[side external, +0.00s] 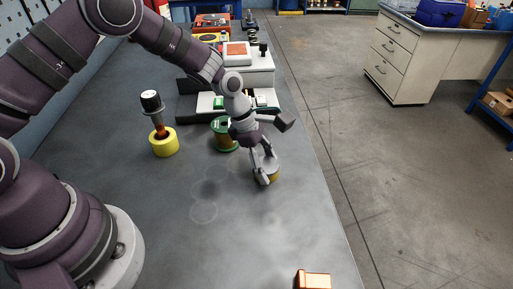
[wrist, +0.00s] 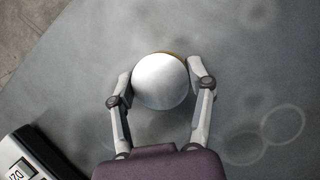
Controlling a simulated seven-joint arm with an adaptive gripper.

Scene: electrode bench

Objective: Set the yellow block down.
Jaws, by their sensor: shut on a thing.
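The yellow block (side external: 274,178) is a short round piece with a pale silver top and a yellow side. It is between the fingers of my gripper (side external: 266,166), over the dark grey bench in the side view. In the wrist view, its round pale top (wrist: 160,82) fills the space between the two fingers, with a thin brownish-yellow edge showing at the far side. My gripper is shut on it from both sides. The block looks upright and close to the bench top; I cannot tell whether its underside touches.
A green-rimmed spool (side external: 226,146) stands close behind my gripper. A yellow ring (side external: 164,144) holds a black-topped copper rod to the left. A copper-coloured block (side external: 314,280) lies near the front edge. The bench (side external: 210,245) is clear left and in front.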

